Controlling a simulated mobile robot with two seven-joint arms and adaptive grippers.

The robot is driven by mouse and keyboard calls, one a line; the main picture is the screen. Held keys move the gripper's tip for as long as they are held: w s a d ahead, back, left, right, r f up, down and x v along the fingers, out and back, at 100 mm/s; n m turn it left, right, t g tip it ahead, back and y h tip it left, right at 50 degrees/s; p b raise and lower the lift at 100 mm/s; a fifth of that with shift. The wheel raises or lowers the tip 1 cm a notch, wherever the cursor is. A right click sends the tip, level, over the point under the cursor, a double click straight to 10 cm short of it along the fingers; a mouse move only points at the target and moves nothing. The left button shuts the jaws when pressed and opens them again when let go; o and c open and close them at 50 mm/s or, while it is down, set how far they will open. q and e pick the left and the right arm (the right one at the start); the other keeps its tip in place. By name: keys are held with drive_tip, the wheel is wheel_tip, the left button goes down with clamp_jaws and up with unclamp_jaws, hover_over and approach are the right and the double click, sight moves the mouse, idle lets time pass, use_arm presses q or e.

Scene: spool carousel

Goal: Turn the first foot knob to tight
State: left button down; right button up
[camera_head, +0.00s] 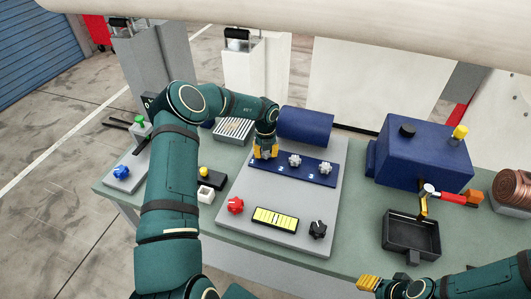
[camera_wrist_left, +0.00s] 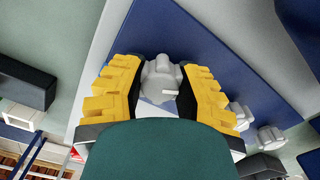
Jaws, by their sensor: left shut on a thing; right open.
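A row of light grey knobs runs along a dark blue strip (camera_head: 310,177) on the grey plate. My left gripper (camera_head: 265,152) is at the strip's left end, pointing down. In the left wrist view its yellow-padded fingers (camera_wrist_left: 160,92) are shut on the left-end foot knob (camera_wrist_left: 161,75), one on each side. This knob is hidden by the fingers in the head view. The middle knob (camera_head: 294,160) and right knob (camera_head: 326,168) are free. A small pale mark shows on the held knob. My right gripper (camera_head: 369,284) is open and empty at the bottom, away from the plate.
The plate also carries a red knob (camera_head: 236,205), a yellow level-like gauge (camera_head: 275,219) and a black knob (camera_head: 318,229). A dark blue cylinder (camera_head: 305,126) lies behind the strip. A blue box (camera_head: 425,150), a black tray (camera_head: 411,236) and a hammer (camera_head: 446,197) are at right.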

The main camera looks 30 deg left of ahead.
use_arm(q)
drive_tip(key=m, duration=0.5)
drive_tip(key=shift+m, duration=0.3)
drive_tip(key=m, duration=0.4)
drive_tip(key=shift+w+m, duration=0.1)
drive_tip(key=shift+m, duration=0.2)
drive_tip(key=shift+d, duration=0.1)
drive_tip(key=c, duration=0.6)
unclamp_jaws()
wheel_tip(320, 180, up, 12)
drive_tip(key=shift+f, duration=0.1)
idle(0.4)
